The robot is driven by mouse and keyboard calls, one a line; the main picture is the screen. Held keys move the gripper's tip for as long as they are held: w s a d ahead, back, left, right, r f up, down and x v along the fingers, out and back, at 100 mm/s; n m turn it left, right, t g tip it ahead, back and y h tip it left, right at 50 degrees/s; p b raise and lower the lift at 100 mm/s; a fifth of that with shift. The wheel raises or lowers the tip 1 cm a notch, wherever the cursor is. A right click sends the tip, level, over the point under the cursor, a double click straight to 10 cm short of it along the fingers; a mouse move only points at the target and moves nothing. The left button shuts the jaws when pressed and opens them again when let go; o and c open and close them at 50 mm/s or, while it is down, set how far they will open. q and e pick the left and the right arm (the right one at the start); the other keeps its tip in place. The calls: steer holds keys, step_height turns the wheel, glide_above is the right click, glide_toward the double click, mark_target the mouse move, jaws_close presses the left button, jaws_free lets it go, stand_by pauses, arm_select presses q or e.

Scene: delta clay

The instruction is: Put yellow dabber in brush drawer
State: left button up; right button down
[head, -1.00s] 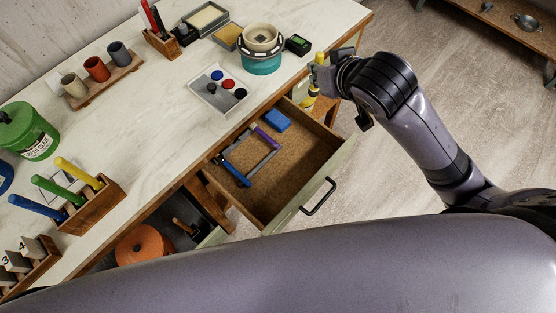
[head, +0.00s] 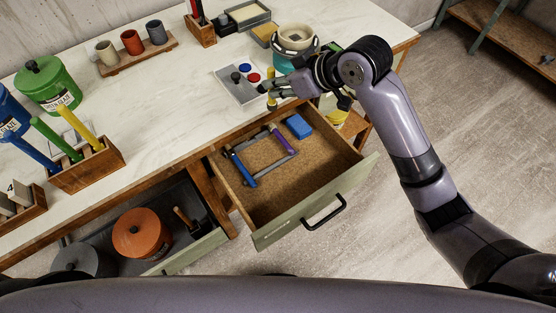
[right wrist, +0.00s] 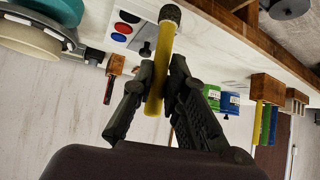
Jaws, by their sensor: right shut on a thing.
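The yellow dabber (head: 271,87) is held upright in my right gripper (head: 279,90), above the worktop's front edge at the back of the open drawer. In the right wrist view the dabber (right wrist: 158,85) sits between the two fingers (right wrist: 163,75), its dark tip pointing away from the palm. The open green-fronted drawer (head: 270,205) has a cork-coloured floor. It holds a blue-handled tool (head: 241,168), a purple-handled tool (head: 284,142) and a blue block (head: 299,126). My left gripper is out of view.
A lower open drawer (head: 160,213) at the left holds an orange lidded pot (head: 141,236) and a small brush-like tool (head: 186,219). On the worktop (head: 180,95) are a card with coloured discs (head: 236,85) and a teal-based pot (head: 296,42). The drawer's front half is clear.

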steer(key=f, duration=2)
steer(key=shift+a, duration=0.25)
steer(key=shift+f, duration=0.1)
steer(key=c, duration=1.6)
jaws_free()
steer(key=shift+d+r, duration=0.15)
steer(key=shift+r, duration=0.1)
steer(key=v, duration=1.1)
steer(key=shift+s+d+r, duration=0.15)
steer(key=shift+d+r, duration=0.05)
